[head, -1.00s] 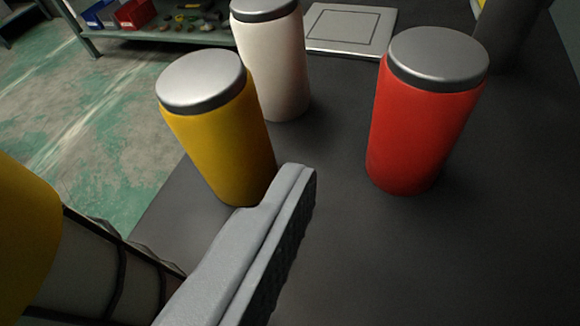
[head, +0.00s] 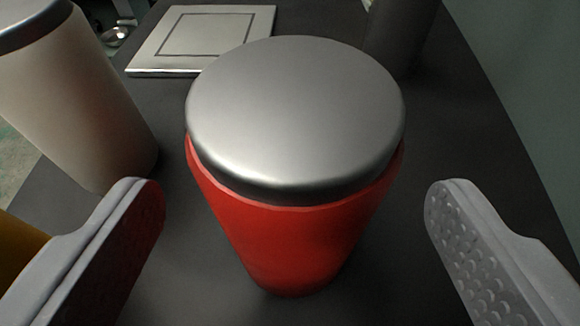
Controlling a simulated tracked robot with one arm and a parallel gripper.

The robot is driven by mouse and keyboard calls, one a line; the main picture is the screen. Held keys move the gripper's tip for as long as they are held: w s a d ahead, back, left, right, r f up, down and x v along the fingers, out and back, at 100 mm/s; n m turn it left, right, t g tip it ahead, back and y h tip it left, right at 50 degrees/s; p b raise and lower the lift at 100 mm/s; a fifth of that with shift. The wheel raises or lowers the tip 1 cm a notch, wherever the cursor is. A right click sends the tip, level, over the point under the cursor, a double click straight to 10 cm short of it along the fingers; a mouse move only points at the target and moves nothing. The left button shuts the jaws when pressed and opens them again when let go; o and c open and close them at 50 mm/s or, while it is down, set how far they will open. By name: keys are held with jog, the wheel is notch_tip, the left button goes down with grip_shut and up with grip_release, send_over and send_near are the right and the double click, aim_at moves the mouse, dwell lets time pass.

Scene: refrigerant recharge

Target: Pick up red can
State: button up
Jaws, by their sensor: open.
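The red can (head: 290,235) with a silver lid stands upright on the dark table, large in the middle of the head view. My gripper (head: 297,195) is open, with one finger to the left of the can and the other to the right. Dark table shows between the can and each finger, so neither finger appears to touch it. The can's lower front reaches down between the fingers.
A white can (head: 75,100) with a silver lid stands to the left behind the left finger. A bit of yellow (head: 18,250) shows at the left edge. A flat silver plate (head: 203,38) lies behind the red can. A dark cylinder (head: 398,35) stands at the back right. The dark table (head: 470,120) is clear at right.

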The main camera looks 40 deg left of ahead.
aim_at(290, 254)
jog(key=x, duration=0.3)
jog(key=shift+w+a+f+b, duration=0.2)
jog(key=shift+f+b, duration=0.15)
jog(key=shift+b, duration=0.05)
jog(key=c, duration=1.3)
